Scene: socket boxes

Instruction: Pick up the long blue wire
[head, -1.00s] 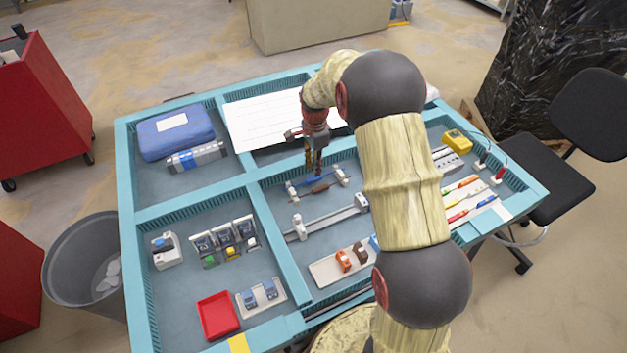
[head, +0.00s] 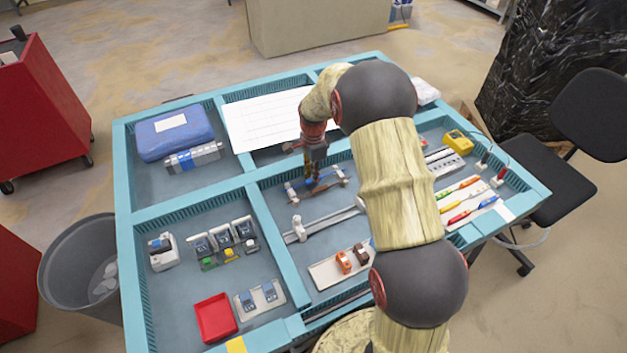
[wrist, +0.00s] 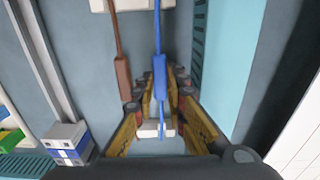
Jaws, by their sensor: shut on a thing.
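The blue wire (wrist: 160,75) runs lengthwise between my gripper's fingers in the wrist view, from a white holder (wrist: 135,5) at the top towards another white piece (wrist: 152,129) low between the fingers. In the head view the blue wire (head: 298,183) shows beside my gripper (head: 312,182), which points down and partly hides it. My gripper (wrist: 158,95) is shut on the blue wire. A brown wire (wrist: 123,75) lies just left of it, apart from the grip; in the head view the brown wire (head: 324,193) is on the near side.
A grey rail (head: 328,223) lies in front of the wires. A beige tray (head: 335,268) with orange and brown parts is nearer. The teal bench divider (head: 250,195) stands to the left. A white sheet (head: 265,118) lies behind.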

